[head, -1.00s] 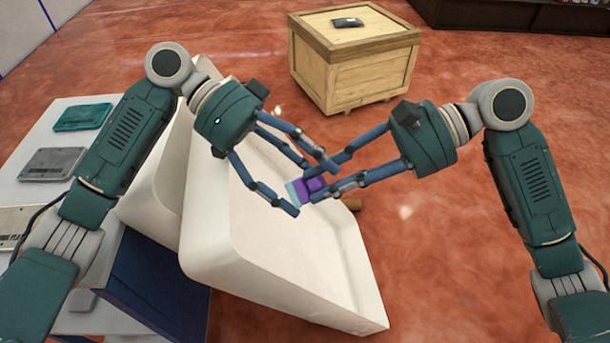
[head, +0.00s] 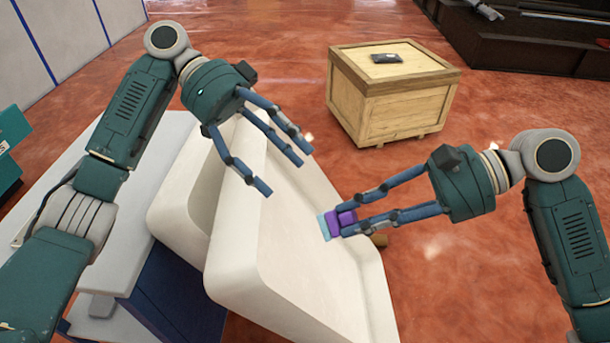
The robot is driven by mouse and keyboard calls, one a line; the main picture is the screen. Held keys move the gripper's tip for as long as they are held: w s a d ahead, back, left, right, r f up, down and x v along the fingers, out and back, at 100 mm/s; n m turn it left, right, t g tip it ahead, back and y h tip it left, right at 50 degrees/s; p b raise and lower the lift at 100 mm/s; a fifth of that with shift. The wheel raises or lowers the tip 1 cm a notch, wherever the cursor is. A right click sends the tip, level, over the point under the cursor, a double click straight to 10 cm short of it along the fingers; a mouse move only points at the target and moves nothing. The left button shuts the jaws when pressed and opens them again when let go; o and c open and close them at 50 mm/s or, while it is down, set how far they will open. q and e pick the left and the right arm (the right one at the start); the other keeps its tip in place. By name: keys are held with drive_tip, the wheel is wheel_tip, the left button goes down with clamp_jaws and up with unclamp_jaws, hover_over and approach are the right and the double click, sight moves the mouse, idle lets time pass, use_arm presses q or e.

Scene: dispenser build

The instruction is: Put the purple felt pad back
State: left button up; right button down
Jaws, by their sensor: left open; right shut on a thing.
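The purple felt pad (head: 341,219) is a small purple piece with a light blue part (head: 325,226) at its left end. My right gripper (head: 342,216) is shut on it and holds it in front of the white panel. My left gripper (head: 288,174) is open and empty, in front of the white panel to the upper left of the pad. The fingers of my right gripper cover part of the pad.
A large white tilted tray-like panel (head: 290,270) leans in the middle, against a table (head: 70,165) and a dark blue block (head: 170,290). A wooden crate (head: 385,105) with a dark flat object (head: 386,58) on top stands behind. Red floor is free on the right.

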use_arm(q)
drive_tip(key=shift+a, duration=0.1)
use_arm(e)
drive_tip(key=shift+w+a+f+n+g+h, duration=0.7)
drive_tip(key=shift+w+a+f+n+g, duration=1.25)
drive_tip(key=shift+f+n+g, duration=0.4)
use_arm(q)
drive_tip(key=shift+o, duration=0.2)
drive_tip(key=m+g+y, duration=0.2)
drive_tip(key=m+g, duration=0.1)
drive_tip(key=m, duration=0.1)
approach(340, 221)
drive_tip(key=r, duration=0.2)
drive_tip(key=shift+w+d+r+m, duration=1.05)
drive_tip(key=shift+w+r+m, duration=0.15)
drive_tip(key=shift+w+m, duration=0.1)
drive_tip(key=x, duration=1.1)
drive_tip(key=shift+s+d+f, duration=0.15)
drive_tip(key=shift+s+d, duration=0.1)
use_arm(e)
drive_tip(key=s+d+r+m+t+y, duration=0.1)
drive_tip(key=s+d+r+m+t, duration=0.5)
drive_tip(key=d+r+m+t, duration=0.2)
drive_tip(key=shift+r, duration=0.85)
drive_tip(key=shift+t, duration=0.25)
